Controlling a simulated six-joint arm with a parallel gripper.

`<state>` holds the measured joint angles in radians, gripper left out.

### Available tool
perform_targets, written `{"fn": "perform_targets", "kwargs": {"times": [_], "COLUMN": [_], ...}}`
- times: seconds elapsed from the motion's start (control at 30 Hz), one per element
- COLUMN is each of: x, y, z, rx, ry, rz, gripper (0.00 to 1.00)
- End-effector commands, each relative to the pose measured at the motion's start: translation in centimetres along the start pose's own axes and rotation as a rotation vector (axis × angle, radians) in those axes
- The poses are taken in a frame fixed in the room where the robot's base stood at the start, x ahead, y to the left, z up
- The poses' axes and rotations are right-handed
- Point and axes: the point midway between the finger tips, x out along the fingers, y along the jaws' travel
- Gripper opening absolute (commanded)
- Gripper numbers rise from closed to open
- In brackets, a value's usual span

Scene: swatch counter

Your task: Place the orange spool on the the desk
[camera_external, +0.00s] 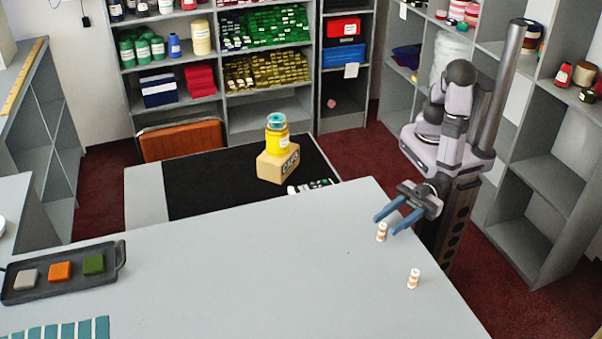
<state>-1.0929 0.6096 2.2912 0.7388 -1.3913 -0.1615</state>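Two small white spools with orange bands stand upright on the large grey desk surface (250,275), at its right side. One orange-banded spool (381,232) is close to my gripper, and the other orange-banded spool (414,278) stands nearer the camera, a little to the right. My gripper (385,225) has its two blue fingers spread apart, pointing left and down. The tips are just above and beside the nearer spool in the picture. I cannot tell whether they touch it or stand at its height. Nothing shows clamped between the fingers.
A dark tray (62,291) with grey, orange and green blocks lies at the left, by a teal striped sheet (62,330). Behind is a black mat (215,189) with a box (277,165) carrying a yellow container (276,140). The desk's middle is clear.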

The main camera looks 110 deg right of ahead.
Motion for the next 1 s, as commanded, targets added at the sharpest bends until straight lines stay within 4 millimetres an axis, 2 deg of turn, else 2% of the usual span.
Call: {"fn": "perform_targets", "kwargs": {"times": [0.33,0.57,1.0], "x": [2.0,2.6,7.1], "y": [0.0,0.0,-0.1], "z": [-0.1,-0.1,-0.3], "rx": [0.000,0.000,0.001], "ry": [-0.001,0.000,-0.001], "rz": [0.001,0.000,0.001], "gripper": [0.37,0.37,0.37]}}
